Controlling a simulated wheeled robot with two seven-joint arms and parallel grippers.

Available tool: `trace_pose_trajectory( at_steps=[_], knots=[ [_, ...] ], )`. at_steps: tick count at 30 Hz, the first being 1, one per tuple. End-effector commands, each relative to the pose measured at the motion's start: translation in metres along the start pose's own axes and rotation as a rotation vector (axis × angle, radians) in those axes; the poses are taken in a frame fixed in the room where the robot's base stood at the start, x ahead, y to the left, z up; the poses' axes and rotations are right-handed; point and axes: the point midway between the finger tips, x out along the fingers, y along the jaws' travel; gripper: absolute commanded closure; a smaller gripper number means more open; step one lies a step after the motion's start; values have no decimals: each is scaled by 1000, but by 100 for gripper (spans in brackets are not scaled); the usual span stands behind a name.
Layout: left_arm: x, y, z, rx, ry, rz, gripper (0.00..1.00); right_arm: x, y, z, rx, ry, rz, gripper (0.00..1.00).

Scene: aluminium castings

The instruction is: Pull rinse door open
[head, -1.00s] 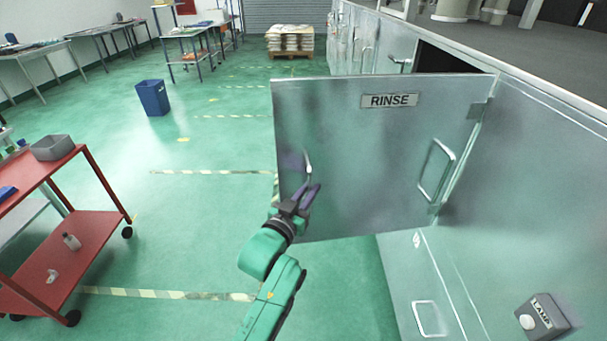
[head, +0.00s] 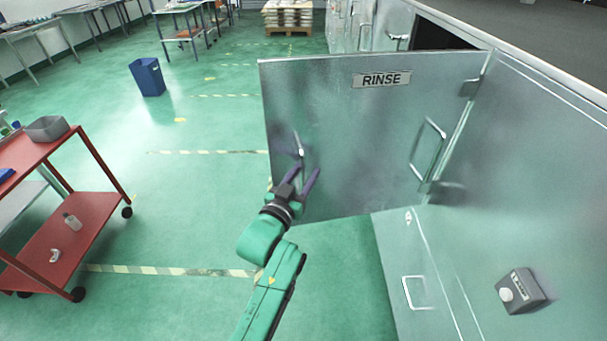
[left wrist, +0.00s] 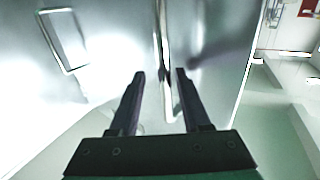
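The rinse door (head: 350,130) is a grey metal panel with a RINSE label (head: 382,79). It stands swung out from the cabinet, hinged at its right side. Its slim pull handle (head: 299,146) is near the free left edge. My left gripper (head: 305,172) is at the lower part of this handle, with its fingers spread. In the left wrist view the handle (left wrist: 163,45) runs between the open fingertips (left wrist: 161,74), with space on both sides; I cannot tell whether they touch it. My right gripper is not in view.
A larger handle (head: 428,150) shows near the hinge side. A dark opening (head: 440,35) is behind the door's top. A control box (head: 521,291) sits on the cabinet at lower right. A red cart (head: 75,225) stands left, a blue bin (head: 147,77) beyond. Green floor between is clear.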

Motion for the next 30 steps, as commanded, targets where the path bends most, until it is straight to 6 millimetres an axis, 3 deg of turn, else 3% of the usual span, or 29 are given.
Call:
trace_pose_trajectory(
  at_steps=[4,8,18,21,30],
  knots=[
    [-7,-1,3,1,-2,-1,53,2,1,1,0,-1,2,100],
    [-27,0,5,1,-3,-1,53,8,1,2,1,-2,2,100],
    [-119,2,5,1,-3,2,53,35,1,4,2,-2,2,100],
    [-136,3,4,2,-3,2,53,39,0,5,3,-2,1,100],
    [-145,3,0,2,0,1,53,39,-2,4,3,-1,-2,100]
  ],
)
